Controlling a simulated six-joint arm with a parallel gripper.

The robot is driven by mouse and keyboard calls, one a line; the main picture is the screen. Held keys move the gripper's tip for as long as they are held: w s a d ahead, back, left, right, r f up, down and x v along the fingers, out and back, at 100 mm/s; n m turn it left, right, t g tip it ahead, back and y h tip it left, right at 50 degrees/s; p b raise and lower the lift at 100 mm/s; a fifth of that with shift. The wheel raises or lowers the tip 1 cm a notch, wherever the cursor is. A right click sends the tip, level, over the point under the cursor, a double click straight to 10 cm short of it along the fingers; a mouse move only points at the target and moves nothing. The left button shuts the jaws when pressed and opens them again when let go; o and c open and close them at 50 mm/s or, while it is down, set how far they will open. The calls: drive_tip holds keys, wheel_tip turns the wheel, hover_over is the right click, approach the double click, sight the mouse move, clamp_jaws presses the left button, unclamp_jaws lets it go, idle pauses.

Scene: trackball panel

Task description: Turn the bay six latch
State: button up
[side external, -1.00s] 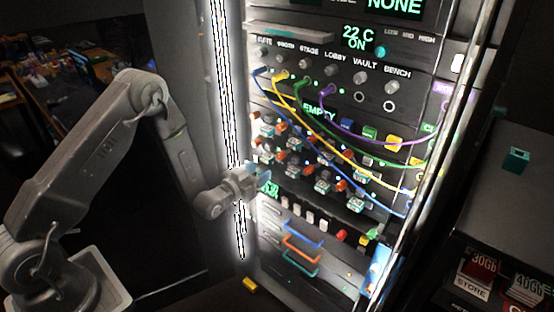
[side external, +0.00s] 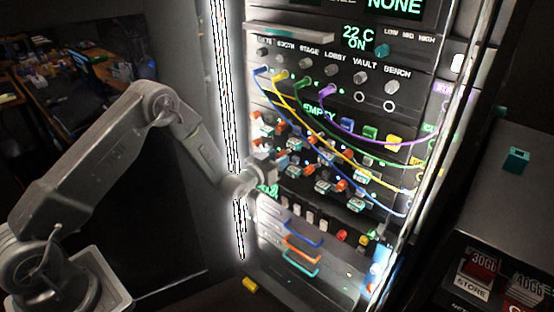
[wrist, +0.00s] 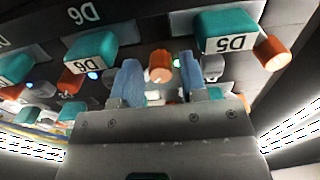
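In the wrist view, a teal drive handle labelled D6 (wrist: 92,46) is at upper left, with a matching D6 label (wrist: 85,13) on the panel above it. A teal handle labelled D5 (wrist: 225,32) is at upper right. My gripper (wrist: 159,75) has its two blue fingers apart, with an orange knob (wrist: 160,66) showing between them and gaps on both sides. I cannot tell whether this knob is the bay six latch or how deep it sits between the fingers. In the side view my gripper (side external: 270,168) is against the drive rows, its fingertips hard to make out.
Other orange knobs (wrist: 273,53) and teal handles crowd close around the fingers. Coloured cables (side external: 345,150) hang across the panel above and right of my gripper. Coloured drawer handles (side external: 303,252) are below. A lit strip (side external: 240,215) runs along the rack's left edge.

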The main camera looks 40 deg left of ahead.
clamp_jaws()
drive_tip(key=shift+m, duration=0.3)
drive_tip(key=m, duration=1.2)
drive_tip(key=shift+a+r+m, duration=0.1)
drive_tip(key=shift+m, duration=2.5)
